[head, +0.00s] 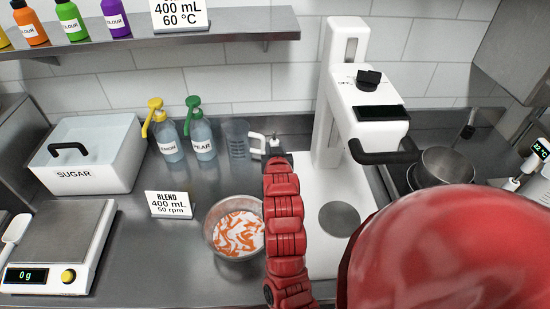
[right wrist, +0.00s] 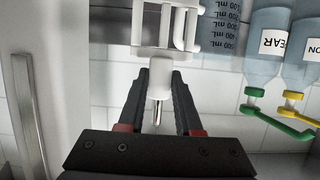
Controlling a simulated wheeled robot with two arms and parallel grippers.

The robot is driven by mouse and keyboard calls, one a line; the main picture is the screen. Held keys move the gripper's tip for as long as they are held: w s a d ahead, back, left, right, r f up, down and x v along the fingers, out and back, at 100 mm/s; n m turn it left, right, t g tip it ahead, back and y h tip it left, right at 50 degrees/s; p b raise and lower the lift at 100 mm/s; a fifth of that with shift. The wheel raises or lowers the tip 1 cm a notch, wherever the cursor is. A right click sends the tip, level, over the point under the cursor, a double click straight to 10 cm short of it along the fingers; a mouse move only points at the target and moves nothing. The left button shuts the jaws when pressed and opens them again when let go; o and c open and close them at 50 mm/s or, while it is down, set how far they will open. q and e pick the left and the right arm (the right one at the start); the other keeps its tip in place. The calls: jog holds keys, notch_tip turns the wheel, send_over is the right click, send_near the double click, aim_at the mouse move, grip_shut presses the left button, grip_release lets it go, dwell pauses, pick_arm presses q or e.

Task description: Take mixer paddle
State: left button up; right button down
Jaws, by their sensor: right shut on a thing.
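The white mixer paddle (right wrist: 158,70) shows in the right wrist view between the two dark fingers of my right gripper (right wrist: 158,84). The gripper is shut on its hub, and a metal shaft sticks out on my side. In the head view my right gripper (head: 277,158) is beside the measuring jug, at the back of the counter. It is seen end-on there, and the arm hides most of the paddle. The white mixer stand (head: 366,110) is just to the right. My left gripper is not in view.
A bowl of orange and white pieces (head: 237,232) stands in front. Two pump bottles (head: 201,137), a sugar box (head: 88,150), a scale (head: 57,250) and a metal pot (head: 446,166) stand around.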

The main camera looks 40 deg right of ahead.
jog(key=s+a+p, duration=0.6)
jog(key=s+p, duration=0.3)
jog(key=s, duration=0.1)
jog(key=shift+s+a, duration=0.2)
dwell(0.6)
dwell(1.2)
